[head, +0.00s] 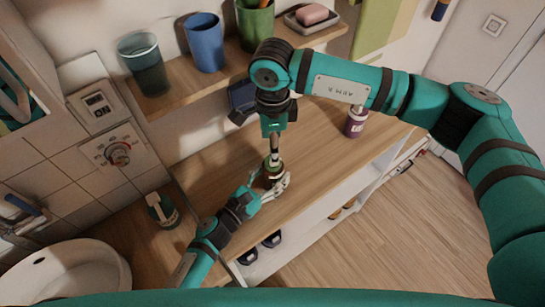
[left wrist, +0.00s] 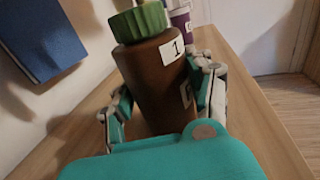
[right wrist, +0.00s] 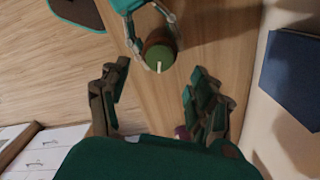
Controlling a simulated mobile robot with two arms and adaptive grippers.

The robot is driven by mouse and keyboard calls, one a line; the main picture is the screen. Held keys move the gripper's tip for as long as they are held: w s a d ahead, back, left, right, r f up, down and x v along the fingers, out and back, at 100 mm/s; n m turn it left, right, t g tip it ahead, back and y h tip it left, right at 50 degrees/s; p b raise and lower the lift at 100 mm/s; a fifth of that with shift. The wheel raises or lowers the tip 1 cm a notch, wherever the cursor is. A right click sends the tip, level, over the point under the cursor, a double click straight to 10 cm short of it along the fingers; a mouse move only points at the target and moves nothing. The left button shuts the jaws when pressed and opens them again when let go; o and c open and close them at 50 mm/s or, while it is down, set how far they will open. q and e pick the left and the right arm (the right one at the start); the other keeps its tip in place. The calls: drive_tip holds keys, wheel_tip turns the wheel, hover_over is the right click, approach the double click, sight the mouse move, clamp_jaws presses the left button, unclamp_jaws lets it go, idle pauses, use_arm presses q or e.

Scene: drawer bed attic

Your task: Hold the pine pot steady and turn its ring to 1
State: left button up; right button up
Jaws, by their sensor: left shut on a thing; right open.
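The pine pot is a brown jar (left wrist: 150,80) with a ridged green ring (left wrist: 140,22) on top. A white label with a 1 (left wrist: 171,50) is on its upper side, and another label sits lower, partly hidden. The pot stands upright on the wooden counter. My left gripper (head: 272,184) is shut around its body, one finger on each side. In the right wrist view the green top (right wrist: 160,54) shows a short white line. My right gripper (right wrist: 155,75) is open and empty, pointing down above the pot, which lies beyond its fingertips.
A purple bottle (head: 356,122) stands farther right on the counter (head: 315,140). A dark blue object (left wrist: 40,38) is by the wall. A shelf above holds a blue cup (head: 204,42), other cups and a soap dish (head: 311,18). A sink (head: 65,275) is at the lower left.

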wheel_tip(320, 180, down, 6)
drive_tip(key=shift+f, duration=0.1)
drive_tip(key=shift+c, duration=0.4)
drive_tip(key=c, duration=1.1)
